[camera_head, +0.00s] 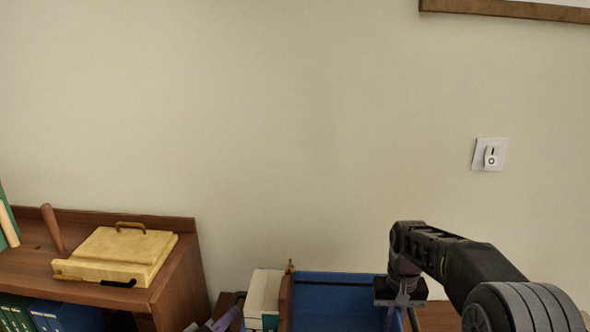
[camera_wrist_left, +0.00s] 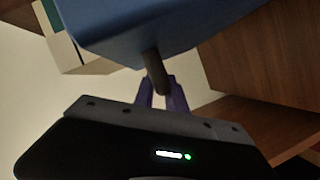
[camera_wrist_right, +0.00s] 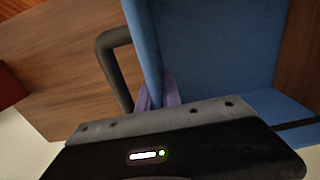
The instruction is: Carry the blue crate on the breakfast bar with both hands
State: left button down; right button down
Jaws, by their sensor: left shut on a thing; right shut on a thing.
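The blue crate (camera_head: 335,300) shows at the bottom middle of the head view, cut off by the lower edge. My left gripper (camera_head: 212,326) is at the crate's left side, only partly in view. In the left wrist view its purple fingers (camera_wrist_left: 162,92) are shut on a dark handle (camera_wrist_left: 154,70) of the crate (camera_wrist_left: 140,25). My right gripper (camera_head: 402,300) is at the crate's right side. In the right wrist view its fingers (camera_wrist_right: 158,92) are shut at the crate's wall (camera_wrist_right: 143,40), beside a dark looped handle (camera_wrist_right: 108,65). The breakfast bar cannot be made out.
A pale book-like block (camera_head: 262,292) stands at the crate's left end. A wooden shelf (camera_head: 180,270) at left holds a yellow box (camera_head: 122,252) and binders (camera_head: 60,315). The wall behind is bare except a switch (camera_head: 489,155) and a picture frame (camera_head: 510,9).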

aim_at(232, 301)
pick_arm(q)
jog(key=shift+w+f, duration=0.1)
jog(key=shift+f, duration=0.05)
pick_arm(e)
jog(key=shift+w+f, duration=0.15)
jog(key=shift+f, duration=0.05)
pick_arm(q)
jog(key=shift+w, duration=0.1)
pick_arm(e)
jog(key=shift+r, duration=0.1)
